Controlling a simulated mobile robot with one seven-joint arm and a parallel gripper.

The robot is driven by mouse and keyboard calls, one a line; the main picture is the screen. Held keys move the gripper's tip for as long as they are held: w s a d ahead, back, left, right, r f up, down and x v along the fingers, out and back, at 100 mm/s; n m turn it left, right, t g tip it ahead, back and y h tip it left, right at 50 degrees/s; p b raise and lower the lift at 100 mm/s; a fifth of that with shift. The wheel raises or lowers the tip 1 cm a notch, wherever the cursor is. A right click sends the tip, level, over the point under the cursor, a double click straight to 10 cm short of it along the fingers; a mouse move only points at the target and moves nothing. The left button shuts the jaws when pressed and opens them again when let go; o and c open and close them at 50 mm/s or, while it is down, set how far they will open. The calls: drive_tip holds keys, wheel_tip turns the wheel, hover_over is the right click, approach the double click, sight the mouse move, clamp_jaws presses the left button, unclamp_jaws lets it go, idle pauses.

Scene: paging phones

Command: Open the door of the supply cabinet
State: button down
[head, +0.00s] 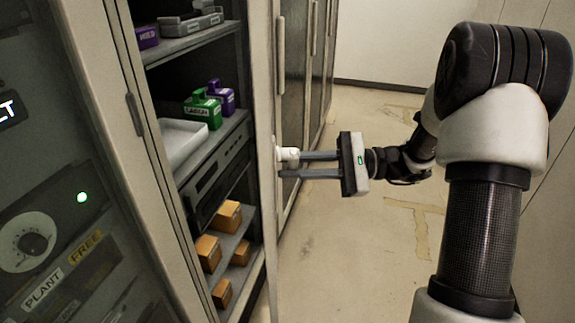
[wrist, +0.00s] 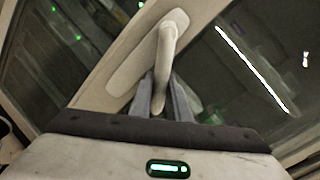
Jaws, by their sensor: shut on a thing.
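The supply cabinet (head: 138,175) stands at the left in the head view with its front open and its shelves showing. Its pale-framed door (head: 262,110) stands swung out, seen nearly edge-on. The white door handle (head: 290,153) is on the door's right-hand face. My gripper (head: 284,164) reaches in from the right, shut on the handle. In the wrist view the handle (wrist: 168,45) runs down between the fingers of my gripper (wrist: 161,98), and the door frame (wrist: 110,60) borders dark glass. The handle's lower end is partly hidden by the fingers.
The shelves hold a green box (head: 203,110), purple boxes, a white tray (head: 182,140) and several orange boxes (head: 228,215). More closed cabinets (head: 300,70) line the left beyond the door. A control panel (head: 45,230) is at near left. The floor (head: 350,245) is clear.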

drive_tip(key=shift+n+g, duration=0.6)
drive_tip(key=shift+g, duration=0.3)
drive_tip(key=shift+w+d+r+p, duration=0.1)
drive_tip(key=shift+w+d+p, duration=0.1)
drive_tip(key=shift+d, duration=1.2)
drive_tip(key=shift+w+d+p, duration=0.15)
drive_tip(key=shift+w+d, duration=0.05)
drive_tip(key=shift+d, duration=1.2)
drive_tip(key=shift+w+d+n+g+p, duration=0.2)
drive_tip(key=shift+d+g+p, duration=0.2)
drive_tip(key=shift+d, duration=0.5)
drive_tip(key=shift+w+d+n+g+p, duration=0.25)
drive_tip(key=shift+d+p, duration=0.3)
drive_tip(key=shift+d, duration=0.35)
drive_tip(key=shift+w+d+n+g+p, duration=0.2)
drive_tip(key=shift+d+g+p, duration=0.2)
drive_tip(key=shift+d, duration=0.5)
